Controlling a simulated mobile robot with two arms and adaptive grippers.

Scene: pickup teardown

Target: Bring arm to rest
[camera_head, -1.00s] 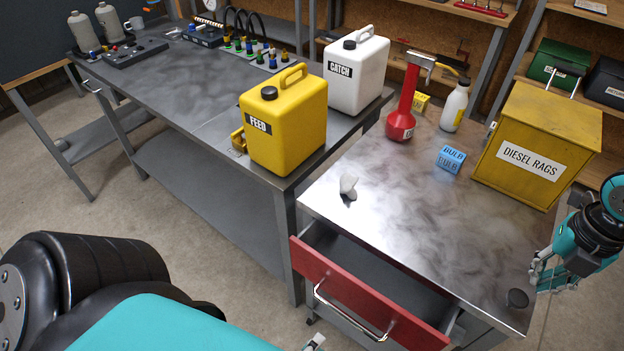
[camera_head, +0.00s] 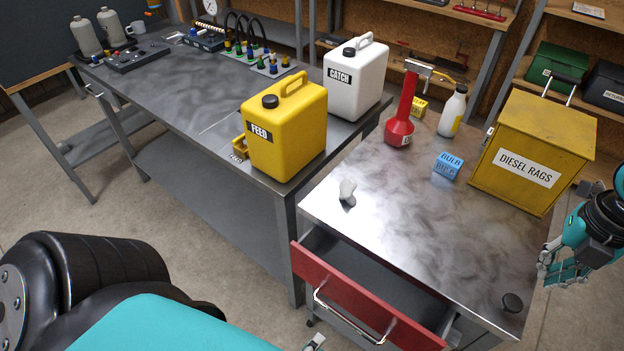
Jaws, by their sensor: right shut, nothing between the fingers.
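My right gripper (camera_head: 562,277) is at the right edge in the head view, beside the right side of the metal-topped cabinet (camera_head: 420,220). Its fingers are shut and empty, and it touches nothing that I can see. My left arm fills the lower left; only a small tip of what looks like my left gripper (camera_head: 315,342) shows at the bottom edge, and its jaws are hidden.
A red-fronted drawer (camera_head: 355,300) stands open. On the cabinet are a yellow rag bin (camera_head: 530,150), blue bulb box (camera_head: 448,166), red funnel-like tool (camera_head: 400,125), white bottle (camera_head: 453,112) and small whitish piece (camera_head: 347,192). Yellow (camera_head: 287,130) and white (camera_head: 355,80) jugs stand on the left bench.

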